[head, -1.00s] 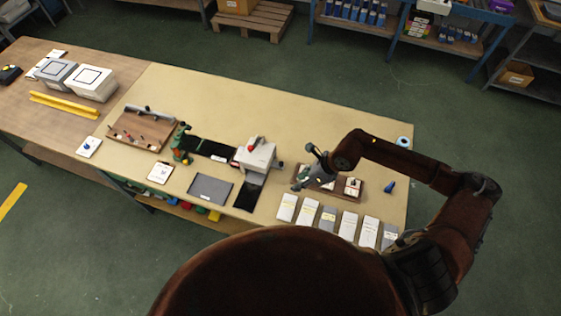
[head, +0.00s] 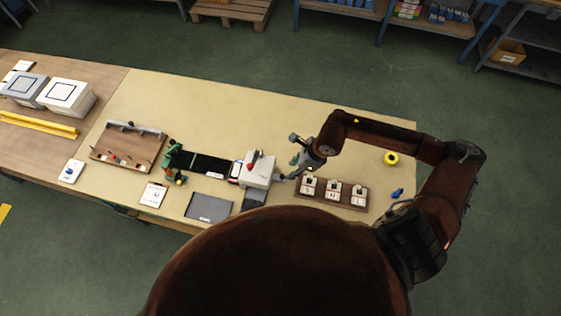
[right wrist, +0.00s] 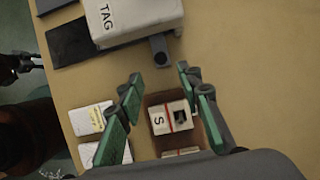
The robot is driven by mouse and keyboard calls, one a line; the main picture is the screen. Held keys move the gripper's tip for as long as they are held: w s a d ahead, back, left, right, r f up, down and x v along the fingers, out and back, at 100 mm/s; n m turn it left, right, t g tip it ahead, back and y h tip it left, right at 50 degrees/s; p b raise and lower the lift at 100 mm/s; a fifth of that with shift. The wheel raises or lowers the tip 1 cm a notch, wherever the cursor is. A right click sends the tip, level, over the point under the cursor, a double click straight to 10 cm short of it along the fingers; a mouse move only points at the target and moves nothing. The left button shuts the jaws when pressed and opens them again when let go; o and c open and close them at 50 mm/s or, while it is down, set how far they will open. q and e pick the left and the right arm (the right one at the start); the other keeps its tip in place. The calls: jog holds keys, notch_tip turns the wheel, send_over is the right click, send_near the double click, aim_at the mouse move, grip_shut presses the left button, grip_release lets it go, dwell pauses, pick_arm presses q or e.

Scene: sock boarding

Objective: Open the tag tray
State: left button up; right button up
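A white box marked TAG (right wrist: 130,15) stands on the table; in the head view the white box (head: 258,170) has a red part on top. A grey tab (right wrist: 160,50) sticks out from its side, and it also shows in the head view (head: 281,177). Whether the tray inside is open cannot be told. My right gripper (right wrist: 162,85) is open and empty, its green-padded fingers spread either side, short of the tab. In the head view it (head: 294,150) is just right of the box. Part of my left gripper (right wrist: 22,65) seems to show at the left edge.
A wooden holder (head: 313,198) with three small boxes lies close to the right gripper; one box (right wrist: 172,117) reads S. White packets (right wrist: 92,117) lie beside it. A yellow ring (head: 391,158) and a blue object (head: 397,192) are farther right. The table's far side is clear.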

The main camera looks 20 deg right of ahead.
aim_at(283, 176)
jog(key=x, duration=0.6)
jog(key=shift+w, duration=0.1)
jog(key=shift+w+a+f+p, duration=0.1)
jog(key=shift+w+f+p, duration=0.05)
jog(key=shift+f+p, duration=0.2)
jog(key=shift+a+f, duration=0.1)
jog(key=shift+f, duration=0.25)
jog(key=c, duration=0.7)
grip_shut()
pick_arm(q)
jog(key=shift+s+a+r, duration=0.1)
jog(key=shift+s+r, duration=0.15)
jog(key=shift+s, duration=0.45)
jog(key=shift+w, duration=0.2)
